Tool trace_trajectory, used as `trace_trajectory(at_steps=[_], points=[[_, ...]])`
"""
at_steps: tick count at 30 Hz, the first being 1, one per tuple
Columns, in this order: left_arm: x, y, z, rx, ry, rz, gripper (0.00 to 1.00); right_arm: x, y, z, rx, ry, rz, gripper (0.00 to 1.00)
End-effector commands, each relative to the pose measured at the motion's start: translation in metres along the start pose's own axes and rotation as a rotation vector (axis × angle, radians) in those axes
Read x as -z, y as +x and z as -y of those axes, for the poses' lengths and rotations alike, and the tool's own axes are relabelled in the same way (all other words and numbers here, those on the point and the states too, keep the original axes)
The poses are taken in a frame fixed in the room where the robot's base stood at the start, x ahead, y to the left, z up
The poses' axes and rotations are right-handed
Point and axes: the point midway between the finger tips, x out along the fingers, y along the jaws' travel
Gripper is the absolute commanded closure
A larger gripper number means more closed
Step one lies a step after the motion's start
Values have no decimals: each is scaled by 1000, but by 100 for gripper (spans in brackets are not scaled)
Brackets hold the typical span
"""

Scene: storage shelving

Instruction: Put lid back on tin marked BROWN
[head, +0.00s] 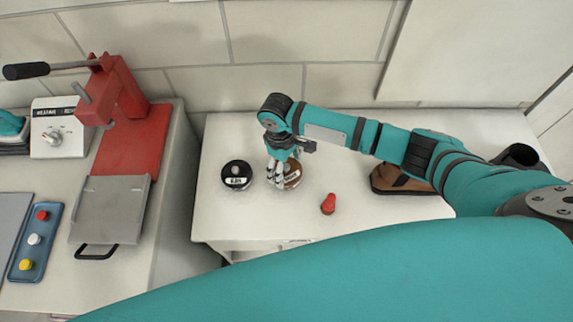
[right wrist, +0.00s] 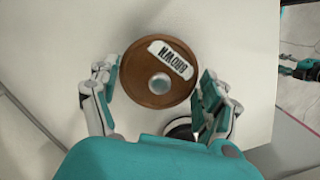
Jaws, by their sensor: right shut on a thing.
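A round brown lid or tin top (right wrist: 150,92) with a white label reading BROWN and a silver centre shows in the right wrist view. In the head view its brown edge (head: 294,175) shows beside the fingers. My right gripper (head: 277,180) points down over it and is shut on it, with fingers on both sides (right wrist: 158,98). I cannot tell whether a tin body is under the lid. A black tin (head: 237,175) with a white label stands just left of it. A teal gripper at the right edge of the right wrist view (right wrist: 303,68) seems to be my left one; its jaws are unclear.
A small red piece (head: 328,204) stands to the right on the white cabinet top (head: 230,215). A brown shoe (head: 400,179) lies further right, under my right arm. A red press (head: 128,115) stands on the left bench, across a gap. The tiled wall is close behind.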

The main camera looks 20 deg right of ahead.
Motion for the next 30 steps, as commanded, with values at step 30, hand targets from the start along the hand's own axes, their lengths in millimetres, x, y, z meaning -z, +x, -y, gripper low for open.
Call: trace_trajectory(at_steps=[30], points=[[1,-8,0,0,0,0,60,0,1,0,0,0,0,17]])
